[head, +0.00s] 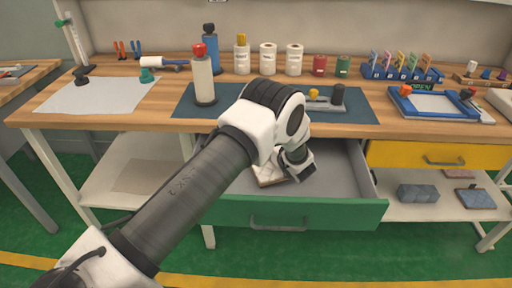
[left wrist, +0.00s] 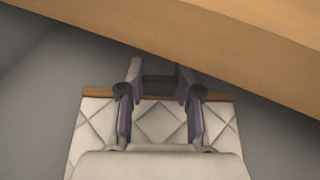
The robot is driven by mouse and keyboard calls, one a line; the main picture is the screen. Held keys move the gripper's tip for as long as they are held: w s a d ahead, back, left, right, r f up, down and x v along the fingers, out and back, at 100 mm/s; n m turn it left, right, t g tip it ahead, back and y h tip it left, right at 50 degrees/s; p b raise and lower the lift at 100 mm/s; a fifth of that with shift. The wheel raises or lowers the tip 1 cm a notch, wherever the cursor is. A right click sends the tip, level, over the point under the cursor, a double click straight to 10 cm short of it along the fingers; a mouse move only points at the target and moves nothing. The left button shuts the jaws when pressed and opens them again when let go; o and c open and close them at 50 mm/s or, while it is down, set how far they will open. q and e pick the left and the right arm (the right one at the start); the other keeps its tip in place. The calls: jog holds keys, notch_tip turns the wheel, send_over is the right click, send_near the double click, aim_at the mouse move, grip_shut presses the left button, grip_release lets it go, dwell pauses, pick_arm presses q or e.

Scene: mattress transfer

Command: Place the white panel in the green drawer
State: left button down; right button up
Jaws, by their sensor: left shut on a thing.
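The green drawer (head: 330,214) is pulled open below the workbench, and its grey inside shows. My left arm reaches from the lower left over the drawer, and my left gripper (head: 292,172) is down inside it. In the left wrist view my left gripper (left wrist: 160,105) is shut on the white panel (left wrist: 90,135), which has a quilted diamond pattern and a brown edge. A part of the white panel (head: 268,176) also shows in the head view, low in the drawer. I cannot tell whether it touches the drawer floor. My right gripper is not in view.
The wooden workbench edge (left wrist: 240,40) passes close by the gripper. A shut yellow drawer (head: 420,155) is at the right. Bottles, jars and racks stand on the bench (head: 130,118).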

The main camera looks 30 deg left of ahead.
pick_arm(q)
jog(key=s+a, duration=0.1)
jog(key=a, duration=0.1)
jog(key=s+a+p, duration=0.1)
jog(key=s+a, duration=0.1)
jog(key=a, duration=0.1)
jog(key=shift+s+a+f, duration=0.2)
jog(key=shift+a+f, duration=0.1)
jog(key=shift+f, duration=0.5)
jog(key=shift+w+d+f, duration=0.1)
jog(key=c, duration=0.8)
grip_release()
jog(key=shift+r+p, duration=0.3)
jog(key=shift+p, duration=0.05)
notch_tip(320, 180, up, 4)
jog(key=b, duration=0.1)
send_over(265, 173)
jog(key=shift+d+r, duration=0.1)
